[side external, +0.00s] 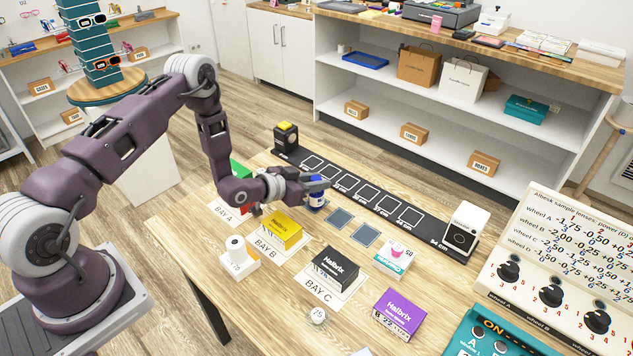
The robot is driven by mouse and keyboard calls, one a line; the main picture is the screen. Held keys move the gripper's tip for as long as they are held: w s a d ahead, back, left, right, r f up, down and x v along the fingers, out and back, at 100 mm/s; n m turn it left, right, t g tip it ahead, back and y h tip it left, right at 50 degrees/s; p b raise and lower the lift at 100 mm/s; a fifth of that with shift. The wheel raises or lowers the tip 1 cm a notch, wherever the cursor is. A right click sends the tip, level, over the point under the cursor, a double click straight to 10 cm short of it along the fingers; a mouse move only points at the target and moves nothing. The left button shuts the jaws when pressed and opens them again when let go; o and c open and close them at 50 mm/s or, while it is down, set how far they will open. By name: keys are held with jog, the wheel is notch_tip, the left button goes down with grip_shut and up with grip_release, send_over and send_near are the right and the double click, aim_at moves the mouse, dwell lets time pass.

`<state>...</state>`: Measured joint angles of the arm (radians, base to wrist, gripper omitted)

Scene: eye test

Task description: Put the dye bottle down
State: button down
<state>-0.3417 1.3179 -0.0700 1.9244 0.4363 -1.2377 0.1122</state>
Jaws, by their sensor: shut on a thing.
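The dye bottle (316,201) is a small bottle with dark blue on it and a pale band, in the middle of the side external view. My gripper (317,187) is shut on it near its top and partly hides it. The bottle looks upright, close above or on the table; I cannot tell whether its base touches. It is just left of two grey-blue square pads (340,217) and (365,235), beside the black marked strip (402,228).
On the table (265,315) stand a yellow box (281,230), a black box (334,268), a purple box (397,313), a white-and-teal box (395,258) and a white block (238,255). A black-yellow device (286,138) and a white device (461,230) stand at the strip's ends.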

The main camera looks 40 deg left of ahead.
jog(key=shift+f, duration=0.1)
jog(key=c, duration=1.2)
grip_release()
